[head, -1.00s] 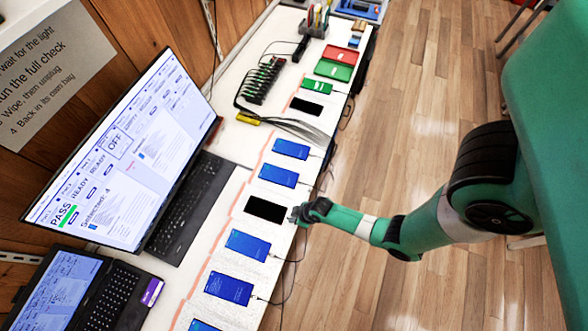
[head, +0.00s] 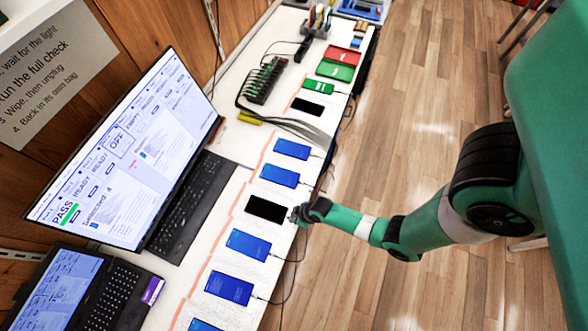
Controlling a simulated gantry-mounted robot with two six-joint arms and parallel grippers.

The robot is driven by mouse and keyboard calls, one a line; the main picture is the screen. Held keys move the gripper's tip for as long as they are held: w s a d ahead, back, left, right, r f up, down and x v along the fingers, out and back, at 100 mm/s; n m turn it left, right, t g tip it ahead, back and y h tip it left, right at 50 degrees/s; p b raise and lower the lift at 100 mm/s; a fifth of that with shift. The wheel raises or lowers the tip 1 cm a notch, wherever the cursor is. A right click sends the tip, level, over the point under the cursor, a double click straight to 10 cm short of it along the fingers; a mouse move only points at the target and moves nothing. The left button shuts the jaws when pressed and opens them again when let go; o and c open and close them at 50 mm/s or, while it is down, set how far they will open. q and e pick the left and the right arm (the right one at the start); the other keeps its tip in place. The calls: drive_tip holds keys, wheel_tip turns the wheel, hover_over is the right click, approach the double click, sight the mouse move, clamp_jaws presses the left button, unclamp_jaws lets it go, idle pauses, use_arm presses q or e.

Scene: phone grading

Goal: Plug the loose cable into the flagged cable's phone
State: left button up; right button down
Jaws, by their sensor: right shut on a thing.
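A phone with a black screen (head: 267,208) lies on the white bench in the middle of a row. My right gripper (head: 296,214) is at this phone's right end, by the bench edge. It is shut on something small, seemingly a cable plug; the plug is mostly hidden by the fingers. I cannot tell whether the plug is in the phone. Blue-screened phones lie on both sides, one above (head: 280,175) and one below (head: 249,244), with cables at their right ends. Another black-screened phone (head: 307,107) lies farther up. I cannot make out a cable flag. My left gripper is not in view.
A laptop with a status screen (head: 130,150) stands left of the row, and a second laptop (head: 85,290) is at lower left. A black multi-port hub (head: 264,80) with grey cables is behind. Green and red trays (head: 336,70) lie at the far end.

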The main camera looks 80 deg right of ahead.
drive_tip(key=c, duration=0.8)
unclamp_jaws()
drive_tip(key=shift+r, duration=0.1)
drive_tip(key=p+v, duration=0.2)
drive_tip(key=w+p+v, duration=0.1)
drive_tip(key=p+v, duration=0.2)
drive_tip(key=shift+d+r, duration=0.1)
drive_tip(key=shift+r, duration=0.1)
drive_tip(key=shift+f, duration=0.1)
